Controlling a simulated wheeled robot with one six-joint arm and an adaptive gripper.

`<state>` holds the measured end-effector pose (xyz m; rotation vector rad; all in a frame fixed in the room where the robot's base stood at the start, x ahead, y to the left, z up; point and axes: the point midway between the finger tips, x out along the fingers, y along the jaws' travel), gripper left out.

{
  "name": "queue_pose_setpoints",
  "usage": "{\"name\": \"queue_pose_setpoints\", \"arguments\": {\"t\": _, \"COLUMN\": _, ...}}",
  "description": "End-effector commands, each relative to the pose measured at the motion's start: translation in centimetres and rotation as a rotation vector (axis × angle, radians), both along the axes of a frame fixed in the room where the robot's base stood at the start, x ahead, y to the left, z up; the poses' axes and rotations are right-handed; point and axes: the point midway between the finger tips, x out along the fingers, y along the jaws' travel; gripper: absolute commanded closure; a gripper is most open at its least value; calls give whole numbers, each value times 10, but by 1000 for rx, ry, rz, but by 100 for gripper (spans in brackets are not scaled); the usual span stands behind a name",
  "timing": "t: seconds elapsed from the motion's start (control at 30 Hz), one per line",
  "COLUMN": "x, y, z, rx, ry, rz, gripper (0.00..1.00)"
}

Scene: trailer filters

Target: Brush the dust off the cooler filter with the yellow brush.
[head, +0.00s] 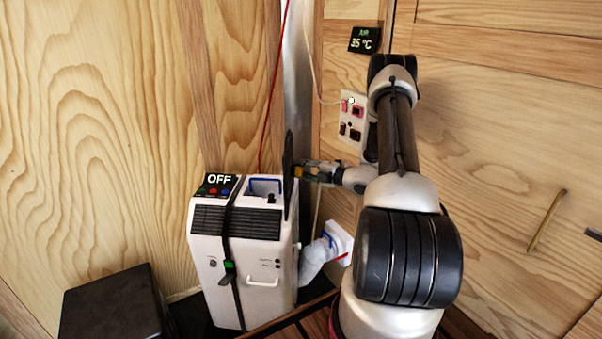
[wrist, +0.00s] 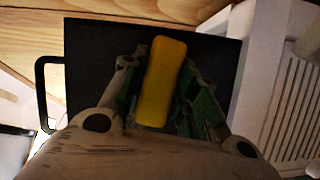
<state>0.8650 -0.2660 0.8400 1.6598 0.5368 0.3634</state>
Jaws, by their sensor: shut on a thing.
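The white cooler (head: 236,262) stands against the wooden wall, with an OFF display on top. A flat dark panel (head: 288,160), seemingly the cooler filter, stands upright at the cooler's upper right edge. In the wrist view this panel (wrist: 90,60) fills the space behind my fingers and has a black loop handle at its left. My gripper (head: 304,171) is shut on the yellow brush (wrist: 158,82), right beside the panel. The brush's yellow body lies between both fingers. Its bristles are hidden, and I cannot tell whether it touches the panel. No dust is distinguishable.
A blue-rimmed opening (head: 265,187) is in the cooler's top. A white hose (head: 314,262) runs from its right side to the wall. A red cord (head: 272,90) hangs behind it. A black box (head: 112,307) sits at lower left. A socket plate (head: 352,118) is near my arm.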

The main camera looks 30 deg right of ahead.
Motion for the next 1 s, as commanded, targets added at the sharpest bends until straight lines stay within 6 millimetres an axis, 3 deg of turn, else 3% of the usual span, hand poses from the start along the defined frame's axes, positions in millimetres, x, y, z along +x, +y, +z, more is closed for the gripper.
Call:
{"name": "queue_pose_setpoints", "arguments": {"t": 0.37, "x": 1, "y": 3, "z": 13, "rx": 0, "ry": 0, "rz": 0, "gripper": 89}}
{"name": "queue_pose_setpoints", "arguments": {"t": 1.0, "x": -35, "y": 26, "z": 13, "rx": 1, "ry": 2, "rz": 1, "gripper": 89}}
